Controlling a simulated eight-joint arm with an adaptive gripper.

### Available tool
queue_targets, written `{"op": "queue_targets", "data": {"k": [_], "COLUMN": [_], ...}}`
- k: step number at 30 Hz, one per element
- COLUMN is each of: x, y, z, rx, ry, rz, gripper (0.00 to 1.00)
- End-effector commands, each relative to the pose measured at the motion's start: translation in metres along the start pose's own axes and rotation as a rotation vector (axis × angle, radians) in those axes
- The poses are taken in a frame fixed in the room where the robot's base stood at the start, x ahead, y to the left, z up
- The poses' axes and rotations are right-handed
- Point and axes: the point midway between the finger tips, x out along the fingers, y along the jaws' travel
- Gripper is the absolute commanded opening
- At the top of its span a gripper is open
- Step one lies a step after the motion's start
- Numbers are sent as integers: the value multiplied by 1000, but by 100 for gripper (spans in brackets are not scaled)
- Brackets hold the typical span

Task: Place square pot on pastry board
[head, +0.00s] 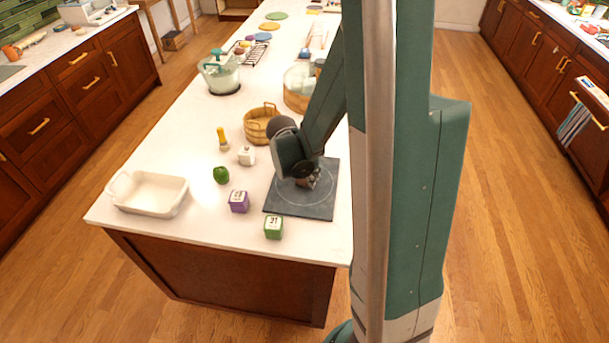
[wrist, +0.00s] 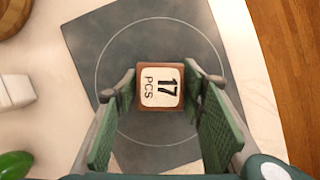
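The pastry board, a dark grey slab with a thin circle (head: 321,210), lies near the counter's front right edge; it fills the middle of the wrist view (wrist: 95,40). My gripper (head: 309,178) is over the board. In the wrist view, its green-padded fingers (wrist: 160,86) are on both sides of a small brown square box with a white "17 PCS" label (wrist: 160,87) and seem to touch it. I cannot tell whether the box rests on the board. A white rectangular dish with handles (head: 148,192) stands at the counter's front left. Which item is the square pot is unclear.
A green box (head: 273,228), purple box (head: 239,201), green pepper (head: 221,175), white box (head: 246,155) and yellow-handled item (head: 222,138) stand left of the board. A wooden tub (head: 259,122) is behind. The counter is clear between the dish and pepper.

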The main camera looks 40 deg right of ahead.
Motion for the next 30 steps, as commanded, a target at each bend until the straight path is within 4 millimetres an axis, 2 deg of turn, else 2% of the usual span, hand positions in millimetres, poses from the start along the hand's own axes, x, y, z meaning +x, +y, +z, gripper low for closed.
{"op": "queue_targets", "data": {"k": [19, 30], "x": [-6, -35], "y": [0, -1], "z": [2, 1], "rx": [0, -1], "ry": [0, 0], "rz": [0, 0], "gripper": [48, 48]}}
